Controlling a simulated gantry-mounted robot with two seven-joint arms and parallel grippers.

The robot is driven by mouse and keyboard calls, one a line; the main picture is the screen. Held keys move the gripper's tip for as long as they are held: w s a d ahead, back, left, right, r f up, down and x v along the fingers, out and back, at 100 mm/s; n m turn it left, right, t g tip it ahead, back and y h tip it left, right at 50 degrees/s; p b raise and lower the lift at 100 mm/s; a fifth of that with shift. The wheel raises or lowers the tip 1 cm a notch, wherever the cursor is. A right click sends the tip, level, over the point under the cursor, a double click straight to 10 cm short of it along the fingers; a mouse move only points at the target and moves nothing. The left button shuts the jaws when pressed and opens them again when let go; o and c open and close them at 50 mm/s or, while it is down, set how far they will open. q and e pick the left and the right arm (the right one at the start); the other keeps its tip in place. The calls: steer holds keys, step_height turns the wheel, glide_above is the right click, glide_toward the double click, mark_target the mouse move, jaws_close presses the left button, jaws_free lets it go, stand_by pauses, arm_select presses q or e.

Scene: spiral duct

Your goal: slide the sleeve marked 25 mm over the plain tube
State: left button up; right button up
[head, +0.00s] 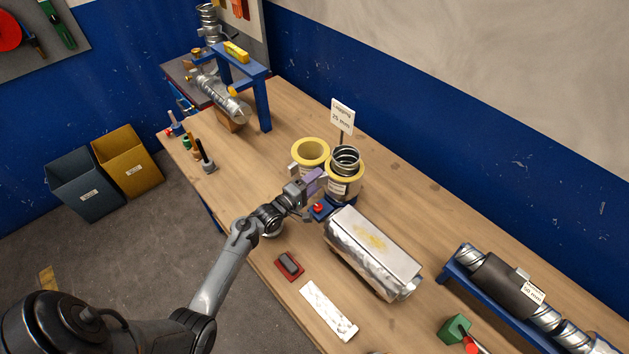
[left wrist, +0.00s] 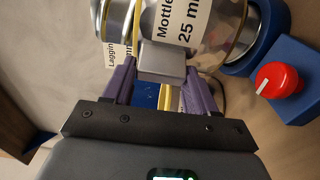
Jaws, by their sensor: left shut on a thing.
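The sleeve marked 25 mm (head: 346,187) has a yellow rim and a white label. It appears to stand around the plain tube (head: 346,157), whose ribbed silver top shows above the rim. In the left wrist view the sleeve's label (left wrist: 184,22) reads "Mottled 25 mm". The tube shows past the sleeve's lower edge, above a blue base. My left gripper (head: 317,184), with purple fingers, is shut on a grey block (left wrist: 162,60) at the sleeve's side. My right gripper is not in view.
A second yellow-rimmed hollow sleeve (head: 311,152) stands close at the left. A "Lagging 25 mm" sign (head: 342,117) is behind. A red knob (head: 318,208) and a foil-wrapped box (head: 371,251) are in front. A rack with a dark-sleeved duct (head: 506,285) is at right.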

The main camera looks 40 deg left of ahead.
arm_select(q)
steer(key=shift+f+b, duration=1)
steer(key=shift+f, duration=0.45)
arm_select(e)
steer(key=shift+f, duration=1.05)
arm_select(q)
steer(key=o, duration=1.2)
steer(key=shift+s, duration=0.15)
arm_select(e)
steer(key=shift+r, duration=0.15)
